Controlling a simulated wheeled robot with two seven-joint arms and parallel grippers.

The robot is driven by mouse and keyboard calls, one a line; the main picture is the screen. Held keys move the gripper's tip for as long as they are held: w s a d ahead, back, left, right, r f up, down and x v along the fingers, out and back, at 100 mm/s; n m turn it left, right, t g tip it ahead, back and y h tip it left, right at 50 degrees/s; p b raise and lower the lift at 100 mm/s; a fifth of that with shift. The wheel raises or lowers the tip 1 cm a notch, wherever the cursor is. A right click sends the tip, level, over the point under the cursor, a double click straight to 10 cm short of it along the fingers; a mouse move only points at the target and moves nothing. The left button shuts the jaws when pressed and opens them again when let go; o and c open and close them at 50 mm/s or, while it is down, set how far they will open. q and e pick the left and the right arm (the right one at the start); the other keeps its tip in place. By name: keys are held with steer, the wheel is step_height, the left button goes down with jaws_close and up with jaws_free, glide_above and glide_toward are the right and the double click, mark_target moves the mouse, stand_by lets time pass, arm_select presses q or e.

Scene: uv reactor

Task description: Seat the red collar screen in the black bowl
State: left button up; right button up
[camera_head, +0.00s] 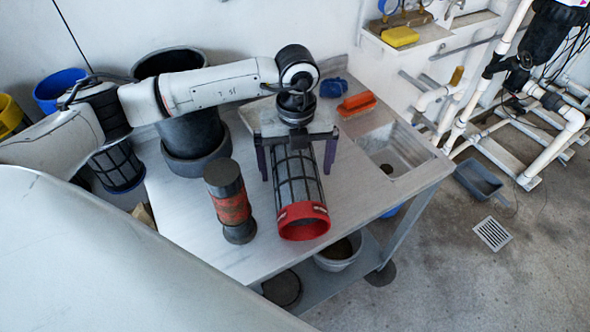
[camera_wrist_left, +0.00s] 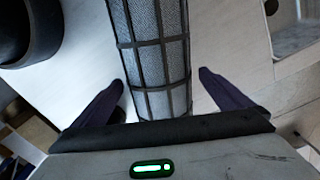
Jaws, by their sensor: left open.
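The red collar screen (camera_head: 298,190) is a dark mesh cylinder with a red ring at its near end. It appears to lie on the table, collar toward the front edge. My left gripper (camera_head: 296,175) is open above it, one finger on each side. In the left wrist view the mesh (camera_wrist_left: 160,60) runs between the two spread fingers, with gaps on both sides. The tall black vessel with an open top (camera_head: 190,140), which I take as the black bowl, stands upright at the table's back left. My right gripper is not in view.
A dark cylinder with a red band (camera_head: 229,203) stands left of the screen. An orange brush (camera_head: 357,104) and a blue item (camera_head: 333,87) lie behind it. A sink (camera_head: 393,160) is at the right. Another mesh cylinder (camera_head: 117,168) is at the left, beside the table.

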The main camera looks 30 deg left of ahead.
arm_select(q)
step_height(320, 180, down, 3)
steer(key=shift+f, duration=0.15)
steer(key=shift+c, duration=0.3)
steer(key=c, duration=1.3)
